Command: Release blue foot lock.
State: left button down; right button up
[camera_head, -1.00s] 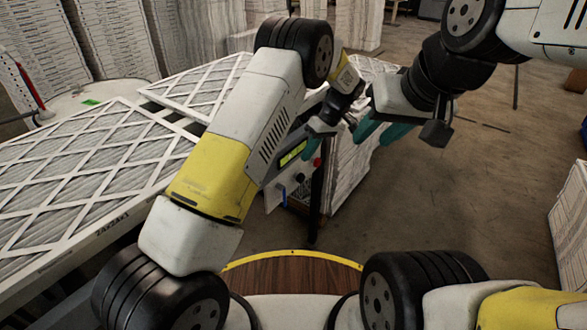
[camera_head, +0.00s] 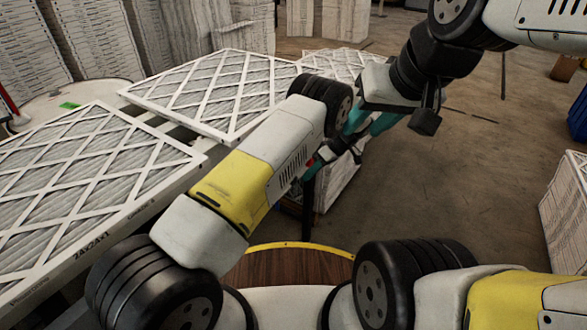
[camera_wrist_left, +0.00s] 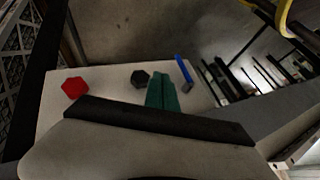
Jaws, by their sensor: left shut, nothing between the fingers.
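A thin blue lever (camera_wrist_left: 183,69) with a grey end sticks out at the right edge of a pale control panel (camera_wrist_left: 105,85) in the left wrist view. My left gripper (camera_wrist_left: 162,92) is shut and empty, with its teal fingers over the panel just left of the lever and apart from it in the picture. In the head view my left gripper (camera_head: 314,170) is partly covered by its own arm, which also hides the blue lever. My right gripper (camera_head: 370,122) is open and empty, raised behind and to the right of the left wrist.
A red button (camera_wrist_left: 75,88) and a black knob (camera_wrist_left: 140,77) sit on the panel left of my fingers. Framed filters (camera_head: 75,185) lie on the table at left, with another filter (camera_head: 215,95) behind. Wrapped stacks (camera_head: 565,215) stand at right; the floor (camera_head: 470,170) between is clear.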

pick_arm(q)
jog(key=s+a+f, duration=0.3)
jog(key=a+f, duration=0.4)
jog(key=a, duration=0.1)
jog(key=shift+a+f, duration=0.25)
jog(key=shift+f, duration=0.05)
jog(key=shift+s, duration=0.1)
jog(key=shift+s, duration=0.1)
